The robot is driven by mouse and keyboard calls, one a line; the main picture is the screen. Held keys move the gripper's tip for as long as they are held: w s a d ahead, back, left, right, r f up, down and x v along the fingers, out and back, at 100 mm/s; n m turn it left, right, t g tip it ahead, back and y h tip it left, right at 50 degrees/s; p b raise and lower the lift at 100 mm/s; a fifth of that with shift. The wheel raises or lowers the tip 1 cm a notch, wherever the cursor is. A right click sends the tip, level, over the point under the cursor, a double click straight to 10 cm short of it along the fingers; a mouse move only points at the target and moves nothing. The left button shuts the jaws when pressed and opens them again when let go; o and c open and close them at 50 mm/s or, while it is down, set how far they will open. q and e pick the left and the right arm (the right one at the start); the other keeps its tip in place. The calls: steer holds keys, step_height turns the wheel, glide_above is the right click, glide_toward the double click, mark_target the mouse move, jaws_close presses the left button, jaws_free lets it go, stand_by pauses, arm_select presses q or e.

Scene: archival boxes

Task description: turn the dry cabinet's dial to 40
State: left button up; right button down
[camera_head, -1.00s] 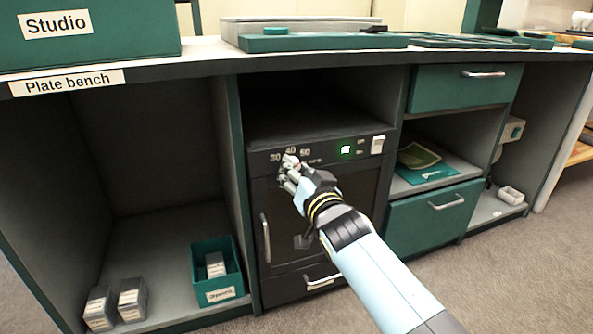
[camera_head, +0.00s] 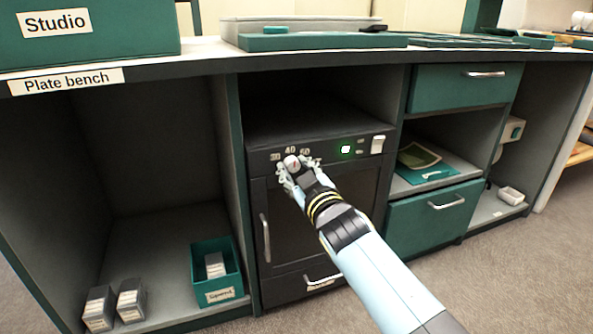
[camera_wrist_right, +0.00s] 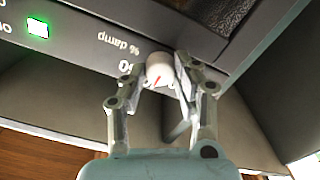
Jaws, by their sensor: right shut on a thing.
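The dry cabinet (camera_head: 342,222) is a dark box with a glazed door, set in the bench's middle bay. Its pale round dial (camera_head: 291,162) is at the left of the top panel, below the printed numbers 30, 40 and 50. My right gripper (camera_head: 296,170) is shut on the dial, one finger on each side. In the right wrist view the dial (camera_wrist_right: 160,69) sits between the fingertips (camera_wrist_right: 158,80) and shows a red pointer line. The panel appears turned over there, and a finger partly covers the scale. I cannot read the pointer's exact setting. My left gripper is out of view.
A lit green display (camera_head: 346,149) and a pale switch (camera_head: 378,144) are on the panel right of the dial. The door handle (camera_head: 265,238) is below left. A green bin (camera_head: 218,272) and small boxes (camera_head: 115,305) stand in the left bay.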

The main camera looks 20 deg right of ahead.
steer(key=shift+f+n, duration=0.1)
steer(key=shift+n, duration=0.2)
stand_by(0.4)
steer(key=c, duration=1)
jaws_free()
steer(key=s, duration=1.2)
steer(key=shift+d, duration=0.15)
